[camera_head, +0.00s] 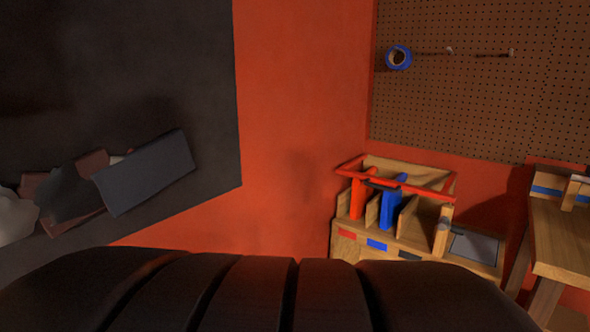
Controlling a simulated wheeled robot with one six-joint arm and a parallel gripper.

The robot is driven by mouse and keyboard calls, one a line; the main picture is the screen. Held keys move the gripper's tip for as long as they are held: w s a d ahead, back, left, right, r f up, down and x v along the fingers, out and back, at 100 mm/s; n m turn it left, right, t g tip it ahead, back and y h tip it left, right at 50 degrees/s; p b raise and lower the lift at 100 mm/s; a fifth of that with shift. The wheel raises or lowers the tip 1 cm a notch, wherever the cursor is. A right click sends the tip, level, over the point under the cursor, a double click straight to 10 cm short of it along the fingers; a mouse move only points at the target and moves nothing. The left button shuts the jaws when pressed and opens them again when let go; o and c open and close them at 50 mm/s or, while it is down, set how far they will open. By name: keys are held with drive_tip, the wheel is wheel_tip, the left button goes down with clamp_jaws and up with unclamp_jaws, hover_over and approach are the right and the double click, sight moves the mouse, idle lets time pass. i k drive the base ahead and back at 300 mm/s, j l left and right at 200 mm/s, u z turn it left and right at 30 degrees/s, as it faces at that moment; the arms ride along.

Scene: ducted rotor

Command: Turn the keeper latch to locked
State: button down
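A wooden rack (375,247) stands at the right of the head view. It holds an upright red piece (357,199) and an upright blue piece (390,207) in separate slots. A red bar frame (405,187) lies across its top. A small grey round part (444,223) sits at the rack's right-hand post. I cannot tell whether it is the keeper latch, or which way any latch is turned. My gripper is not in view.
A wooden bench (562,240) stands right of the rack. A pegboard (470,95) behind holds a blue ring (398,57). Dark and grey slabs (146,172) lie at the left on a black surface (110,70). A dark ridged shape fills the bottom edge.

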sight(454, 229)
drive_tip(key=z, duration=1.2)
